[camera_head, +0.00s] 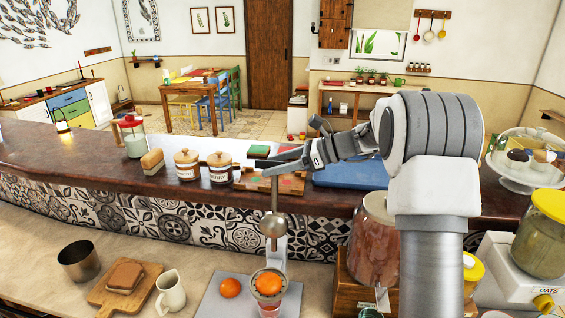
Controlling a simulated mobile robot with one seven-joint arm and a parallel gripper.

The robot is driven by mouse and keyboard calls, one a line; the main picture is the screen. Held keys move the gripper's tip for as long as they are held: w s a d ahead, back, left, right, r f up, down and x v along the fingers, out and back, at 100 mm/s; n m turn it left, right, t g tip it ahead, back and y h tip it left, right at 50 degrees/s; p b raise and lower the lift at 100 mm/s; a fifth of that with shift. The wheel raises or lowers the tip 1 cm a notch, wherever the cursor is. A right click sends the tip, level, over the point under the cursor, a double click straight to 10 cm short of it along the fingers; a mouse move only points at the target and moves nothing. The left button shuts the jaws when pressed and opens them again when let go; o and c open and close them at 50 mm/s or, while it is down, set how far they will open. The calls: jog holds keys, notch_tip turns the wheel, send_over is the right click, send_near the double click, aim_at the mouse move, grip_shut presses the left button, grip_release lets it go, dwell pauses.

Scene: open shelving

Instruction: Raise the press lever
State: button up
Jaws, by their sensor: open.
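The citrus press (273,228) stands on the near counter below my gripper, with its metal pressing cup above a holder. An orange half (268,283) sits in the holder, over a glass at the bottom edge of the picture. My gripper (268,158) reaches in from the right, above the press. I cannot tell whether the fingers touch the lever.
A large jar (374,245) is close on the right. Canisters (187,165) line the raised ledge behind.

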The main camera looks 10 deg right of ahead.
jog(key=b+v, duration=0.2)
jog(key=v, duration=1.5)
jog(key=shift+d+b, duration=0.25)
jog(key=shift+b, duration=0.1)
jog(key=shift+s, duration=0.25)
